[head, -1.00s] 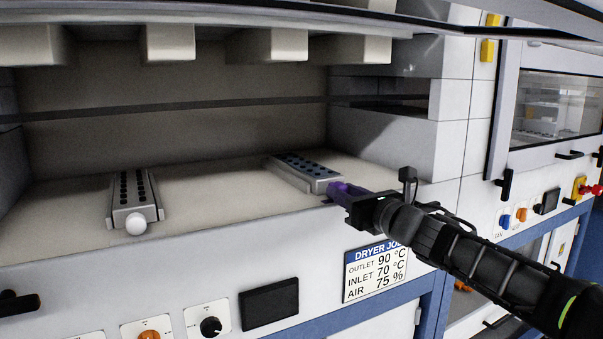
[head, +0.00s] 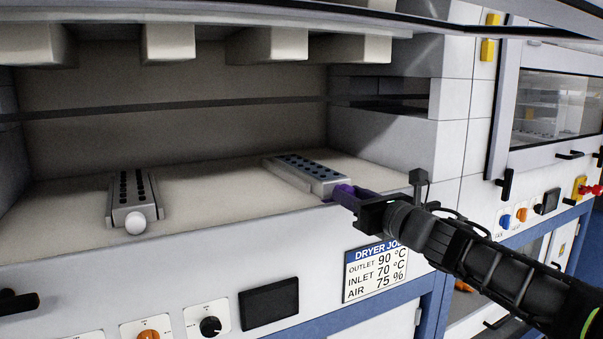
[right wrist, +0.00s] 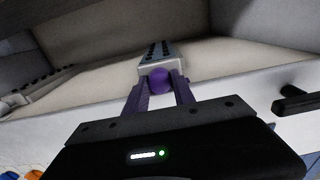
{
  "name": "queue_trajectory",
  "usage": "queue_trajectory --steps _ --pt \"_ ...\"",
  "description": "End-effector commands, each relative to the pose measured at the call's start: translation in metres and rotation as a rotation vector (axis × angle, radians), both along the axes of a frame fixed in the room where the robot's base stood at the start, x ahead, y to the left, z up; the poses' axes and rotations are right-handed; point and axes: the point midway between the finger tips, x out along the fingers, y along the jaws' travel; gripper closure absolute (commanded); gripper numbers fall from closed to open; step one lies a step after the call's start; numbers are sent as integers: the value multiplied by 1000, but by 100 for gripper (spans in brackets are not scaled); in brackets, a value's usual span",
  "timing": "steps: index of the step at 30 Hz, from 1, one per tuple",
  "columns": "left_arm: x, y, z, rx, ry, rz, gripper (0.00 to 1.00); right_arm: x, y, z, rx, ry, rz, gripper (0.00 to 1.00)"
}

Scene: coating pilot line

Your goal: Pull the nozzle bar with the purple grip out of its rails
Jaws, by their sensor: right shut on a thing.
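The nozzle bar with the purple grip (head: 313,172) lies between its rails on the right of the chamber floor, its row of dark holes showing. Its front end sticks out a little past the rails, near the floor's front edge. In the right wrist view its round purple grip (right wrist: 160,81) sits between the fingers. My right gripper (head: 352,196) is shut on this grip, reaching in from the right. A second nozzle bar with a white ball grip (head: 135,223) lies in its own rails on the left. My left gripper is not in view.
The chamber floor (head: 220,185) between the two bars is clear. Pale blocks (head: 268,45) hang from above. The front panel below carries a dryer label (head: 375,272), a dark display (head: 268,304) and knobs. Another cabinet (head: 555,110) stands at the right.

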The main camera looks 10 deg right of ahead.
Motion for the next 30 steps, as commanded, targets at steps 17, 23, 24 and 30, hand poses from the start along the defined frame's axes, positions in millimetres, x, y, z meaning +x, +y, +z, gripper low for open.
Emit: queue_trajectory --steps 17,23,24,30 --pt "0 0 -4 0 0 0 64 -28 -12 1 0 -2 -2 100" --pt "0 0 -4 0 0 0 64 -38 -16 2 0 -2 -2 100" --pt "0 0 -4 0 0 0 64 -39 -16 1 0 -2 -1 100" --pt "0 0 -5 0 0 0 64 -49 -20 2 -1 -3 -1 100"
